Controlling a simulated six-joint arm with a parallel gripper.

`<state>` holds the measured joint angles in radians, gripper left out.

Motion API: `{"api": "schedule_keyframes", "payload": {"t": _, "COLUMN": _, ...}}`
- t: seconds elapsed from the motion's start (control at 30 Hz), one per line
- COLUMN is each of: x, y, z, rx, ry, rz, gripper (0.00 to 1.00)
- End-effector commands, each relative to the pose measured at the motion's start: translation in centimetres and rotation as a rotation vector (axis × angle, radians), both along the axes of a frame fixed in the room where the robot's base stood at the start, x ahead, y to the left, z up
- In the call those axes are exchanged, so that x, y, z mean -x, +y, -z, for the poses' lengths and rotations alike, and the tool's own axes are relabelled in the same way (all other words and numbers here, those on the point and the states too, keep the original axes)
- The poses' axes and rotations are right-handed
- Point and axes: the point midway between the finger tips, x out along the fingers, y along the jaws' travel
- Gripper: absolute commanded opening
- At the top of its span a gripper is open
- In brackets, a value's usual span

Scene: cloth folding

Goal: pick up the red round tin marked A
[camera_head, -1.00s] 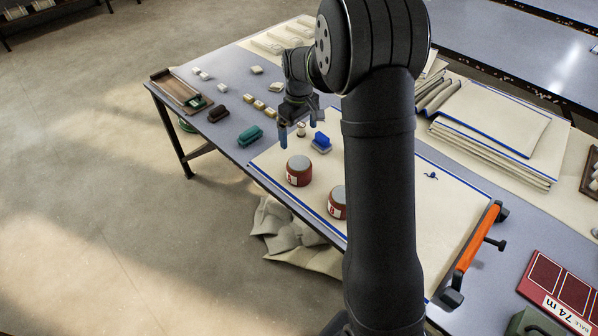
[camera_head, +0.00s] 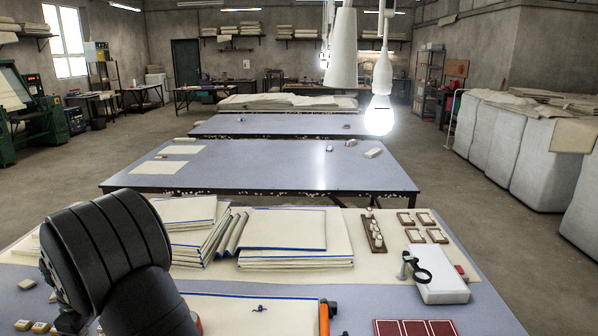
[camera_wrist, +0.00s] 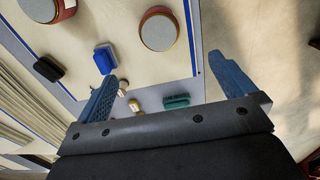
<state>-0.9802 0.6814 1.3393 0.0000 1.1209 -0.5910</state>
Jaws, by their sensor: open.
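In the wrist view, a red round tin (camera_wrist: 158,33) with a grey lid stands on the cream cloth (camera_wrist: 205,15) near the top middle. A second red tin (camera_wrist: 68,13), with a pale label, is cut off at the top left. I cannot read the mark on either tin. My gripper (camera_wrist: 165,88) is open, its two blue fingers wide apart with nothing held between them. The nearer tin appears above the gap between the fingers in the picture, apart from them. The head view does not clearly show the tins or the gripper.
A blue brush (camera_wrist: 105,60) lies beside the left finger, with a black object (camera_wrist: 48,69) farther left. A green block (camera_wrist: 177,101) lies below the gap. In the head view, folded cloth stacks (camera_head: 290,235) and a white box (camera_head: 440,280) occupy the table.

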Motion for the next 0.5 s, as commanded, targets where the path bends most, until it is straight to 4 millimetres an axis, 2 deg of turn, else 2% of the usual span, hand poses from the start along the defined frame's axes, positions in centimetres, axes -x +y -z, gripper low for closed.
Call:
{"api": "schedule_keyframes", "payload": {"t": 0.17, "x": -0.1, "y": -0.1, "z": 0.6, "rx": 0.002, "ry": 0.001, "rz": -0.016, "gripper": 1.00}}
{"api": "schedule_keyframes", "payload": {"t": 0.37, "x": -0.5, "y": -0.3, "z": 2.7, "rx": 0.001, "ry": 0.000, "rz": -0.075, "gripper": 1.00}}
{"api": "schedule_keyframes", "payload": {"t": 0.5, "x": -0.4, "y": -0.3, "z": 5.1, "rx": 0.003, "ry": 0.002, "rz": -0.074, "gripper": 1.00}}
